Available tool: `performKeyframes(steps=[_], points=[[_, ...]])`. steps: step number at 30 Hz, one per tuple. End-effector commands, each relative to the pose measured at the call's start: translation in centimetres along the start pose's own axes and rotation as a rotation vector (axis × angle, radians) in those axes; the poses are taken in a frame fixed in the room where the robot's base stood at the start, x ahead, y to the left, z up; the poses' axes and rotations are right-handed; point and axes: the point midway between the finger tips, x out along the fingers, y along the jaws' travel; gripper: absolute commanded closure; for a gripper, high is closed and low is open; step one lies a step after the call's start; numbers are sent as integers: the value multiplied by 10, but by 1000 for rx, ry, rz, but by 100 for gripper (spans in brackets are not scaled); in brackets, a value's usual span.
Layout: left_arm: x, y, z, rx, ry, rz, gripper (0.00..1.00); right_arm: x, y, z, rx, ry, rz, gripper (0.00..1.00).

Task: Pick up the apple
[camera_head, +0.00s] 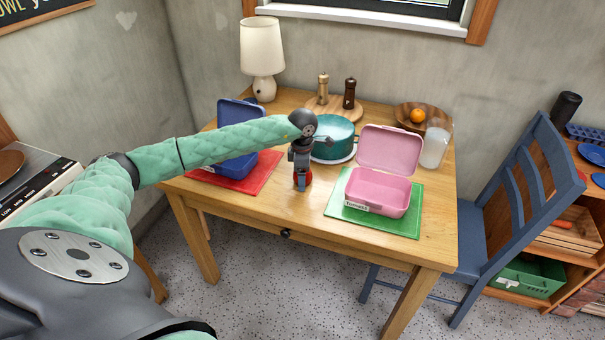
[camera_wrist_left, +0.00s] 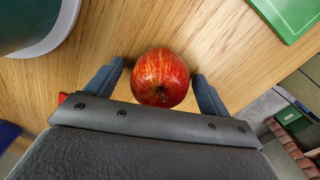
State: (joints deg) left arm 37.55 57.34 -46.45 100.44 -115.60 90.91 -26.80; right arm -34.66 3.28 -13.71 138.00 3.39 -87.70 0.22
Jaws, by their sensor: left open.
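The red apple (camera_wrist_left: 160,78) sits on the wooden table, and in the left wrist view it lies between the two fingers of my left gripper (camera_wrist_left: 160,82). The fingers are open, with a gap on each side of the apple. In the head view my left gripper (camera_head: 301,180) points down at the table between the blue and pink lunch boxes. Only a bit of the apple (camera_head: 308,178) shows there, mostly hidden behind the gripper. My right gripper is not in view.
The open blue lunch box (camera_head: 236,163) is on a red mat (camera_head: 262,175), left of the gripper. The open pink lunch box (camera_head: 378,193) is on a green mat (camera_head: 400,226), to the right. A teal pot (camera_head: 335,138) stands close behind. The table's front strip (camera_head: 270,212) is clear.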

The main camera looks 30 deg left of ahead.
Motion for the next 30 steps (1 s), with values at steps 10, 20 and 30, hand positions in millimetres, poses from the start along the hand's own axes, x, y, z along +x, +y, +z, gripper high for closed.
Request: performKeyframes(steps=[10,20,30], points=[[3,0,0,0,-1,1,31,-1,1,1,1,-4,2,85],[3,0,0,0,-1,1,69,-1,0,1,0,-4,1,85],[-16,2,0,-1,-2,5,69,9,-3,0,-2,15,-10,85]])
